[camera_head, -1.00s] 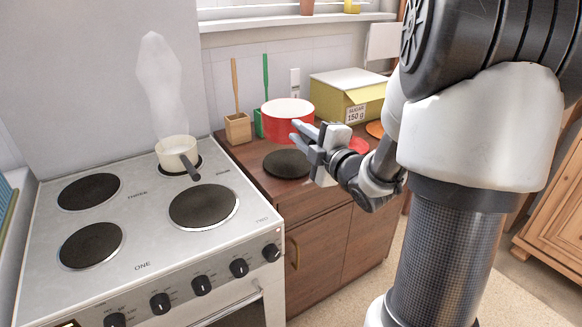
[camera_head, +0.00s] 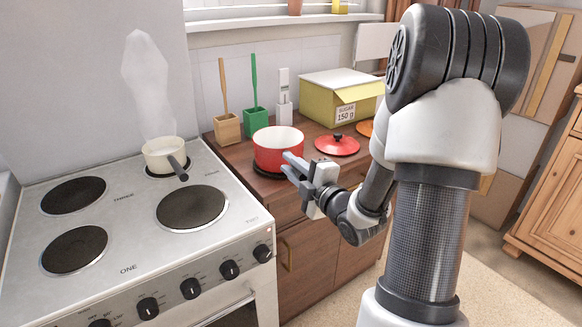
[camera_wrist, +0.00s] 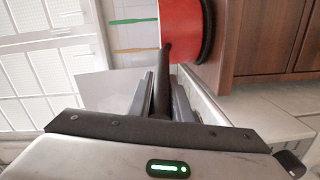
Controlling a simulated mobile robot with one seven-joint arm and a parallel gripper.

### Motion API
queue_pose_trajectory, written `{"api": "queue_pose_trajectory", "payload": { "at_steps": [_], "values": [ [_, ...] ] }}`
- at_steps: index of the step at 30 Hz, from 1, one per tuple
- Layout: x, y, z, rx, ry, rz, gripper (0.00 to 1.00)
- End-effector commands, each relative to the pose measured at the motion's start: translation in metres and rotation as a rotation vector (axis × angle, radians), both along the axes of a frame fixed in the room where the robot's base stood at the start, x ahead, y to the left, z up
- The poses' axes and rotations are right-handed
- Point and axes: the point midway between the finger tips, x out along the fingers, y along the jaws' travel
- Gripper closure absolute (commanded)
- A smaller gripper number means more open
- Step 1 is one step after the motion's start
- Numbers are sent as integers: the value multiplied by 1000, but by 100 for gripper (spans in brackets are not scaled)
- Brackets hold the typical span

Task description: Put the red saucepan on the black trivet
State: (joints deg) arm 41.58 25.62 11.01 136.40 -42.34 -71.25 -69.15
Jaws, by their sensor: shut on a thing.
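The red saucepan (camera_head: 277,152) is upright over the black trivet (camera_head: 262,173) on the wooden counter. Only an edge of the trivet shows under the pan. In the wrist view the red pan wall (camera_wrist: 178,30) lies right against the dark trivet (camera_wrist: 207,30), or nearly so; I cannot tell if they touch. My gripper (camera_head: 290,166) is at the pan's front right side. It is shut on the pan's dark handle (camera_wrist: 162,75), which runs between the fingers in the wrist view.
A red lid (camera_head: 337,145) lies right of the pan. Behind are wooden and green utensil holders (camera_head: 255,121), a grater-like white object (camera_head: 285,108) and a yellow box (camera_head: 340,95). The stove (camera_head: 130,225) with a cream saucepan (camera_head: 162,152) stands left.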

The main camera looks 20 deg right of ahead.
Motion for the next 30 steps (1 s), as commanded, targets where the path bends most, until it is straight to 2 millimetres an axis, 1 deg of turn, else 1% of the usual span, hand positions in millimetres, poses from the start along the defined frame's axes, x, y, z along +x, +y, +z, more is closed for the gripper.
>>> {"api": "queue_pose_trajectory", "payload": {
  "at_steps": [1,5,6,8,9,17,21,22,26,30],
  "values": [
    [1,0,2,-2,-7,1,100],
    [1,0,-1,-2,-7,2,100],
    [0,0,-4,0,0,1,80],
    [0,0,-2,0,1,1,70],
    [0,0,-2,0,1,1,63],
    [0,0,-2,0,1,1,63],
    [0,0,4,1,1,0,63],
    [-4,-1,1,0,1,-1,63],
    [-26,-5,2,0,2,-3,63],
    [-61,-10,3,1,2,-4,63]
  ]
}}
